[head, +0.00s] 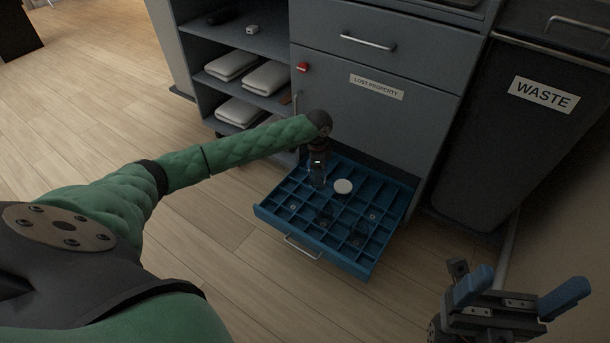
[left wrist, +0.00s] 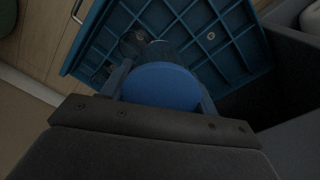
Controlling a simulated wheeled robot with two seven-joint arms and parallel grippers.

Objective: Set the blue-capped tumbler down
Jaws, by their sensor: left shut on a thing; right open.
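The blue-capped tumbler shows its blue cap (left wrist: 160,87) in the left wrist view, between the fingers of my left gripper (left wrist: 162,92). My left gripper is shut on it. In the head view the tumbler's clear body (head: 318,176) hangs below my left gripper (head: 318,158), over the back left of the open blue divided drawer (head: 360,263). Its cap is hidden there, and I cannot tell whether its base touches the drawer floor. My right gripper (head: 519,293) is open and empty at the lower right, away from the drawer.
A white-capped container (head: 343,187) stands in the drawer close right of the tumbler. Darker clear vessels (head: 325,217) sit nearer the front; several compartments look empty. The waste bin (head: 520,125) is on the right. Shelves with folded towels (head: 265,78) are at the left.

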